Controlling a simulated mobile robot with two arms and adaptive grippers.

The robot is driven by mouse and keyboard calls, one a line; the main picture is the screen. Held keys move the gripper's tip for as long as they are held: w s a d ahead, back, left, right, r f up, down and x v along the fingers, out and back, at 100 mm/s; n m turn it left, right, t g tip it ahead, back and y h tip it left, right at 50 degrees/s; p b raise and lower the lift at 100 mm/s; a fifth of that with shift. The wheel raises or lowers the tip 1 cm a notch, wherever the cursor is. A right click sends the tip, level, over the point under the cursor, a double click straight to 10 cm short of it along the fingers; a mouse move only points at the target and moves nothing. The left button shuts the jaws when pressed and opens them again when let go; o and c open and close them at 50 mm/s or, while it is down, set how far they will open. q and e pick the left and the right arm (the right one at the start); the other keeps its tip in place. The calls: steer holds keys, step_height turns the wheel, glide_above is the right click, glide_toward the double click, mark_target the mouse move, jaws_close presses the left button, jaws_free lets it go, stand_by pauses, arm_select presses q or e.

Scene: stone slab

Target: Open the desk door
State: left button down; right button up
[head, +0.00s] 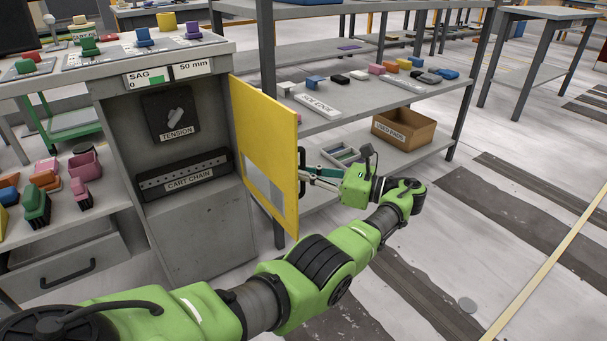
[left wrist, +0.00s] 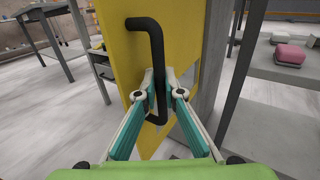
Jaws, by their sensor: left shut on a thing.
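The yellow desk door (head: 268,138) stands swung open, hinged at the right side of the grey desk cabinet (head: 205,222). Its black bar handle (head: 301,172) is on the face turned to the right. My left gripper (head: 306,174) is at the handle, shut on it. In the left wrist view, the fingers of my left gripper (left wrist: 162,88) close around the lower part of the black handle (left wrist: 157,50), with the yellow door (left wrist: 115,42) behind it. The cabinet inside shows a tension panel (head: 171,115) and a cart chain rack (head: 184,174). My right gripper is not in view.
A grey shelf unit (head: 345,105) with colored blocks stands behind the door, with a cardboard box (head: 403,129) on its lower shelf. A drawer (head: 68,262) is at the lower left.

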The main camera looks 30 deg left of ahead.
arm_select(q)
steer(key=shift+a, duration=0.1)
steer(key=c, duration=2.4)
jaws_free()
steer(key=shift+a, duration=0.1)
